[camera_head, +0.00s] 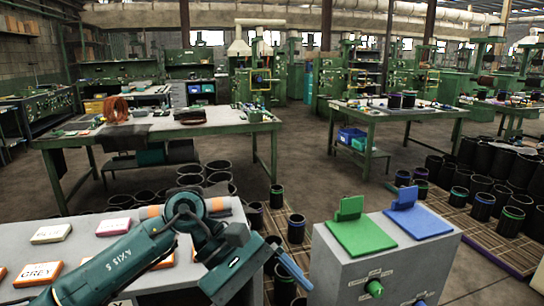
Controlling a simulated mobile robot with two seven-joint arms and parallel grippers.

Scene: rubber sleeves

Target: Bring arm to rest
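My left arm (150,248), green with a grey wrist, comes in from the left over the grey table (95,262). Its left gripper (292,268) is at the table's right end, beside the grey control box (345,278). A blue finger slants down to the right. The other finger is not clear, so I cannot tell whether the gripper is open or shut, and nothing is plainly seen in it. My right arm and gripper are not in view.
Black rubber sleeves (296,229) stand on the floor behind. Green workbenches (155,130) stand further back.

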